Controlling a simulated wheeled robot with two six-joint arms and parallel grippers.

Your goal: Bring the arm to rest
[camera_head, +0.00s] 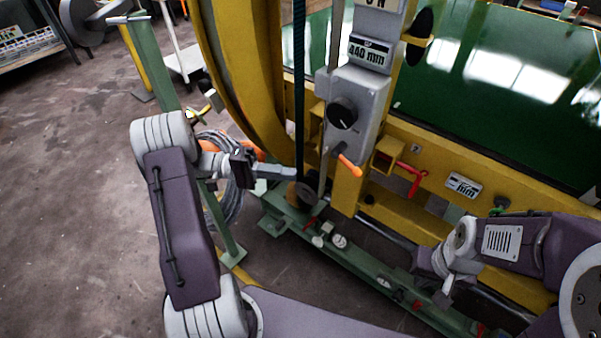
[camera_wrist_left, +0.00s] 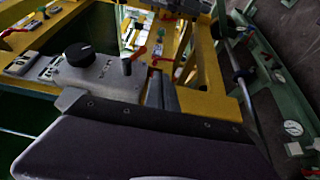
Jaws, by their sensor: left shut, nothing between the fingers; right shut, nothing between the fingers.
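My left arm comes in from the left with its forearm bent up. Its gripper (camera_head: 290,173) points right and is shut and empty, in front of the yellow frame and left of the grey control box (camera_head: 357,112). I cannot tell how close its tips are to the dark upright behind them. My right gripper (camera_head: 444,294) is at the lower right, pointing down over the green base rail, shut and empty. The left wrist view shows the control box (camera_wrist_left: 100,82) with its black knob (camera_wrist_left: 79,54); a dark purple part of mine fills the bottom.
The yellow machine frame (camera_head: 415,210) stands close in front of both arms. An orange-tipped lever (camera_head: 349,165) and a red handle (camera_head: 414,180) stick out of it. A green base rail (camera_head: 370,268) with small gauges runs below. Open floor (camera_head: 70,200) lies to the left.

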